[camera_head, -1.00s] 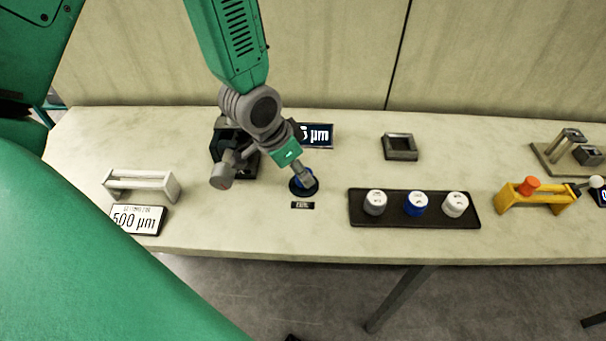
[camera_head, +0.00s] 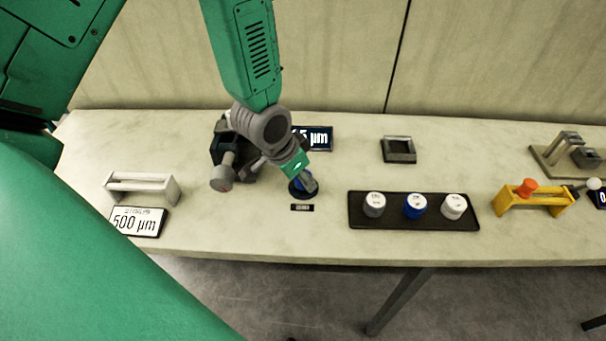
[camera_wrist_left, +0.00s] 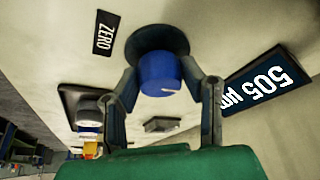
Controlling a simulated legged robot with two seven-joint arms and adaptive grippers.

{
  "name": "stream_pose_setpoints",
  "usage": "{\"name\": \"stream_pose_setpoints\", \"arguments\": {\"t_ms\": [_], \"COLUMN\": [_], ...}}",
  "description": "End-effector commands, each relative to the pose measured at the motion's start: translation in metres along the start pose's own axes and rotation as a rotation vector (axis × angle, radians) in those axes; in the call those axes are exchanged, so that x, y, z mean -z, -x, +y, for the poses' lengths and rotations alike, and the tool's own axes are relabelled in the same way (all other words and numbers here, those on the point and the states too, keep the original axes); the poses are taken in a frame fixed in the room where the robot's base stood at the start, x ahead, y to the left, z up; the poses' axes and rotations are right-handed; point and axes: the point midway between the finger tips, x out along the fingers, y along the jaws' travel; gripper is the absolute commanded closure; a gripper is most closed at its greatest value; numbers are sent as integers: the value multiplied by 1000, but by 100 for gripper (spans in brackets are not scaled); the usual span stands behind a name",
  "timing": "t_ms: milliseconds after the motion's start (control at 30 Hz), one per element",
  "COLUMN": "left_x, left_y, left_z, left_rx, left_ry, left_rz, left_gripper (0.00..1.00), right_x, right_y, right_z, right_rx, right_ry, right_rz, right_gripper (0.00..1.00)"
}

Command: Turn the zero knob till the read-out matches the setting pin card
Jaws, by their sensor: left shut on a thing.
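The blue zero knob (camera_wrist_left: 160,82) stands on a dark round base beside the ZERO label (camera_wrist_left: 103,33). My left gripper (camera_head: 305,184) reaches down over the knob; in the left wrist view its two fingers (camera_wrist_left: 168,85) are closed on opposite sides of the knob. A pale line shows on the knob's face. The read-out (camera_wrist_left: 265,80) appears upside down in the left wrist view and reads 505 µm. In the head view the read-out (camera_head: 318,138) is partly hidden by my wrist. The setting pin card (camera_head: 137,222) reads 500 µm. My right gripper is not in view.
A white handled block (camera_head: 140,187) stands behind the card. A dark gauge stand (camera_head: 222,150) is beside my wrist. To the right are a black tray (camera_head: 430,222) with white and blue knobs, a dark square holder (camera_head: 398,149) and a yellow stand (camera_head: 530,203).

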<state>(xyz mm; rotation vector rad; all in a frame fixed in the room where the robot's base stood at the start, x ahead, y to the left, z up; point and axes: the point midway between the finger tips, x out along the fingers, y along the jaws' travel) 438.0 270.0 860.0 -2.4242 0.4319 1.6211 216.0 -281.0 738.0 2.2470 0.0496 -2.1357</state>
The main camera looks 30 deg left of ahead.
Motion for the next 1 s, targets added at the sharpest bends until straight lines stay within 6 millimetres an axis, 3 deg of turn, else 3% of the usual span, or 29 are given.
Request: {"name": "stream_pose_setpoints", "arguments": {"t_ms": [300,667,700,733,1000], "left_x": [1,1,1,1,0], "left_y": [2,0,0,0,0], "left_z": [1,1,0,0,1], "left_rx": [127,142,142,142,141], "left_ry": [299,339,339,339,338], "left_rz": [0,4,3,3,2], "left_gripper": [93,93,57,47,44], "right_x": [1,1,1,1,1], "right_y": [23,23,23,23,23], "right_z": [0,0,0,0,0], "right_rx": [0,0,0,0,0], "right_ry": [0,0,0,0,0], "right_rz": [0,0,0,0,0], "right_gripper": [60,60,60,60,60]}}
